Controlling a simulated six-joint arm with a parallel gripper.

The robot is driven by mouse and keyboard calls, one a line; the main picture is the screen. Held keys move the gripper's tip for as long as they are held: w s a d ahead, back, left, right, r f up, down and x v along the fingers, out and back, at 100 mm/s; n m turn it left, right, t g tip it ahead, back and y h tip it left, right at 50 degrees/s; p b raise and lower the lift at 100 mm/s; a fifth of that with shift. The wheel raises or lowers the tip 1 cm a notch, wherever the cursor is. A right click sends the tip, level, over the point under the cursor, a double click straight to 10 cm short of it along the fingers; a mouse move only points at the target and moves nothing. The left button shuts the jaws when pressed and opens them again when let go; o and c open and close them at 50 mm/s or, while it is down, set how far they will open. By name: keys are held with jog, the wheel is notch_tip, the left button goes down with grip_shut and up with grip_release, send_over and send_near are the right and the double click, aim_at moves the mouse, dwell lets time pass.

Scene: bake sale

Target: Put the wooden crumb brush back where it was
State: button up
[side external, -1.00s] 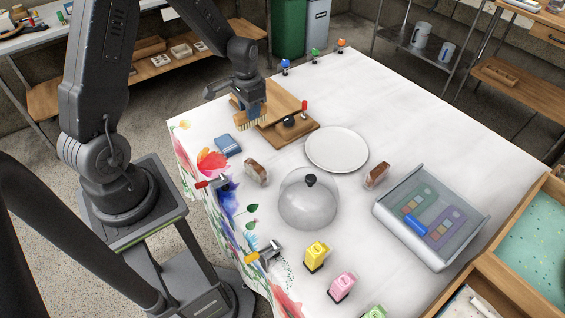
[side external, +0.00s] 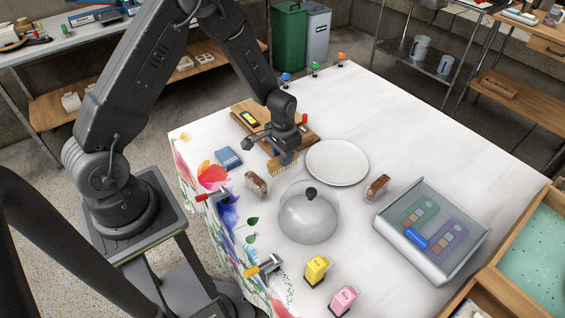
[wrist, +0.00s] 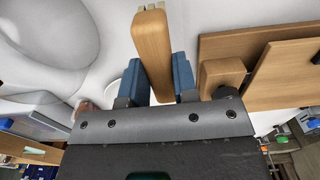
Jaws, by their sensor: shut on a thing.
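The wooden crumb brush (side external: 283,168) is held bristles down over the white table (side external: 400,125), between the wooden board and the glass dome. My gripper (side external: 285,156) is shut on it. In the wrist view the brush's pale wooden body (wrist: 153,45) sits between the two blue fingers of my gripper (wrist: 157,82). I cannot tell whether the bristle tips touch the table.
The wooden board (side external: 245,109) is behind my gripper, partly hidden by it. A white plate (side external: 337,163) is to the right, the glass dome (side external: 308,220) in front. A brown slice (side external: 256,185) and a blue folded item (side external: 229,158) are to the left. The far right tabletop is clear.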

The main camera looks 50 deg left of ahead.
jog(key=shift+f, duration=1.6)
jog(key=shift+f, duration=0.1)
jog(key=o, duration=1)
